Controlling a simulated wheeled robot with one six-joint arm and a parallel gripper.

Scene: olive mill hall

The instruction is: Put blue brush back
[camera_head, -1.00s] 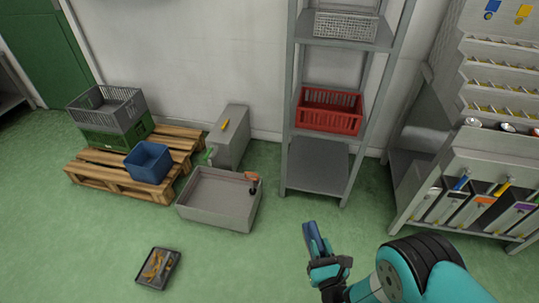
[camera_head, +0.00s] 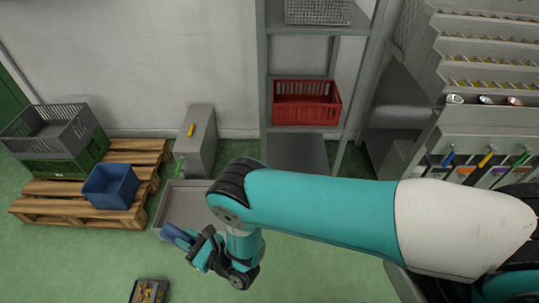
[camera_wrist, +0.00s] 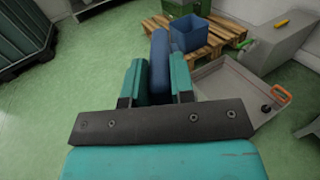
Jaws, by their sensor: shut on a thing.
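The blue brush (camera_head: 178,237) is held in my gripper (camera_head: 197,248) in the head view, above the floor in front of the grey basin. In the wrist view the blue brush (camera_wrist: 159,62) stands between the two teal fingers of my gripper (camera_wrist: 158,82), which are shut on it. Only a blue, elongated part shows; the rest is hidden by the fingers. At the right, a grey tool rack (camera_head: 440,133) has slots with a blue handle (camera_head: 448,157), a yellow handle (camera_head: 487,157) and a green handle (camera_head: 521,156) sticking out. My arm hides its lower part.
A blue crate (camera_head: 111,186) stands on a wooden pallet (camera_head: 70,212). A shelf with a red crate (camera_head: 306,103) stands behind. A small tray (camera_head: 150,291) lies on the floor.

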